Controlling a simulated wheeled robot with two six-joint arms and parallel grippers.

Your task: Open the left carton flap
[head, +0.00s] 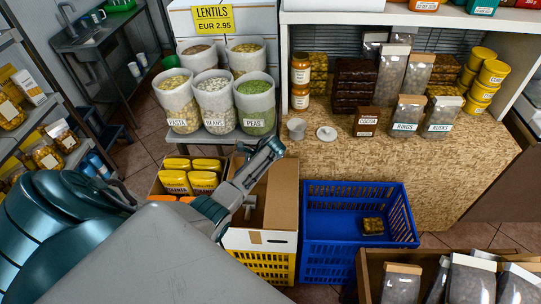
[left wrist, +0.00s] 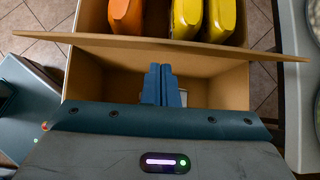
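The carton (head: 258,240), white outside and brown inside, stands on a yellow crate in the head view. Its left flap stands up and shows nearly edge-on as a long brown strip across the left wrist view (left wrist: 110,43). A brown panel (head: 283,192) stands at its right side in the head view. My left gripper (head: 250,207) points down at the carton opening. Its two blue fingers (left wrist: 163,84) are close together with nothing seen between them, on the carton's inner side of the flap. The arm hides part of the carton. My right gripper is not in view.
Yellow and orange packs (head: 190,178) stand in cardboard just left of the flap. A blue crate (head: 330,247) is close on the right. Tubs of pasta, beans and peas (head: 216,98) stand behind. A box of pouches (head: 374,272) is at front right.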

